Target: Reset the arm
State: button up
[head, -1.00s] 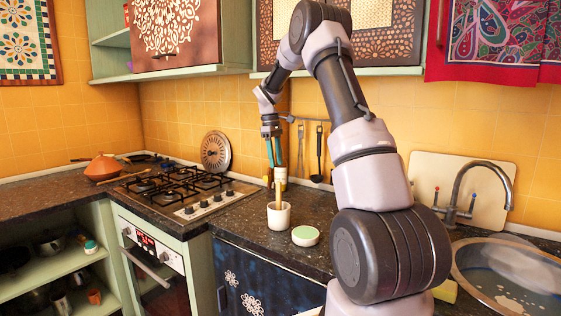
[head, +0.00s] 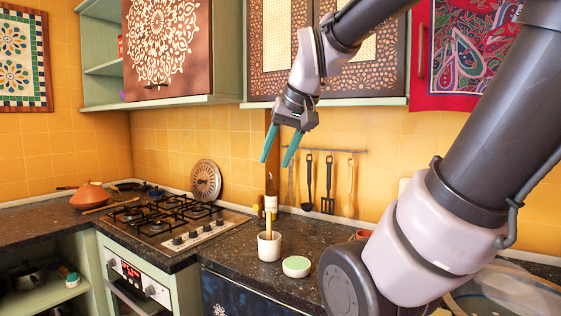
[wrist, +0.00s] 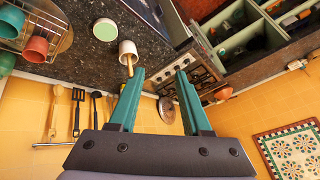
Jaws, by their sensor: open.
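My gripper (head: 279,147) has two teal fingers and hangs above the counter in the head view, tilted downward. In the wrist view its fingers (wrist: 159,77) are spread apart with nothing between them. It is clear of the counter, above and behind a white cup (head: 269,246) that holds a wooden-looking stick. The cup also shows in the wrist view (wrist: 127,48), beyond the left finger. My arm covers the right side of the head view, in front of part of the counter and sink.
A round pale-green-topped container (head: 296,266) sits beside the cup. Wall cabinets (head: 165,55) hang above.

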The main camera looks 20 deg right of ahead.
jog(key=shift+s+a+f+m+t, duration=0.1)
jog(key=shift+s+f+m+t, duration=0.1)
jog(key=shift+s, duration=0.3)
jog(key=shift+s+a+f+m+t, duration=0.1)
jog(key=shift+s+f+m+t, duration=0.1)
jog(key=shift+s, duration=0.35)
jog(key=shift+s+a+f+m+t, duration=0.1)
jog(key=shift+s+m, duration=0.1)
jog(key=shift+s, duration=0.3)
